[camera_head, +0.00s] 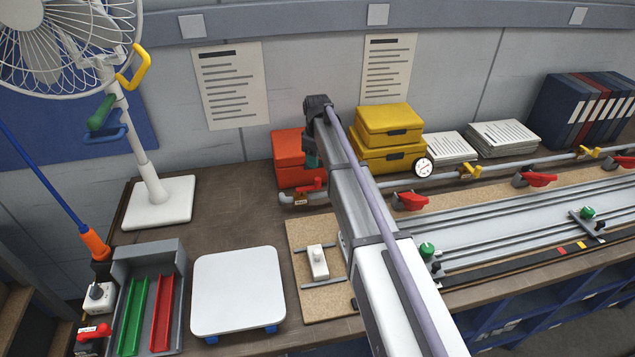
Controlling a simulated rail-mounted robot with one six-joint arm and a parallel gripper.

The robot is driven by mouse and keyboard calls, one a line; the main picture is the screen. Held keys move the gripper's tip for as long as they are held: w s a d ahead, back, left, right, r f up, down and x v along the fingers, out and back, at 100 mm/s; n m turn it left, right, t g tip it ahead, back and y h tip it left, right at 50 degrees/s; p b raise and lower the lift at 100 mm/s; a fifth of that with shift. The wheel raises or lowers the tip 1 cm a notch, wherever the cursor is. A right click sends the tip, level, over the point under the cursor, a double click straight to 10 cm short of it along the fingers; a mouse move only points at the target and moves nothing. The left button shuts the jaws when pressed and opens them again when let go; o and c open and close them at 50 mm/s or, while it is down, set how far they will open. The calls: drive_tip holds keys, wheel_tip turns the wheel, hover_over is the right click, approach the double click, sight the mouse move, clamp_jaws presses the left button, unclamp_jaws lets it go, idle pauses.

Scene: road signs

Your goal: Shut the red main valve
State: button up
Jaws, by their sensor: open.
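A grey pipe (445,178) runs along the back of the bench with several red and yellow valve handles. At its left end a red valve handle (308,187) sits above a small tan tag, too small to read; this looks like the main valve. The handle lies roughly along the pipe. Other red handles sit further right, one right of my arm (410,200) and one beyond it (533,180). My arm reaches across the middle, its dark far joint above and behind the left valve. My gripper cannot be made out; the arm hides that area.
An orange-red box (289,158) and yellow boxes (388,133) stand behind the pipe. A white fan (158,200), a white platform (238,290) and a grey tray (178,262) are at left. The bench between fan and pipe is clear.

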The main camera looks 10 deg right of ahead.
sight(318, 179)
wheel_tip(318, 179, down, 10)
drive_tip(key=b, duration=0.9)
drive_tip(key=shift+r, duration=0.1)
clamp_jaws()
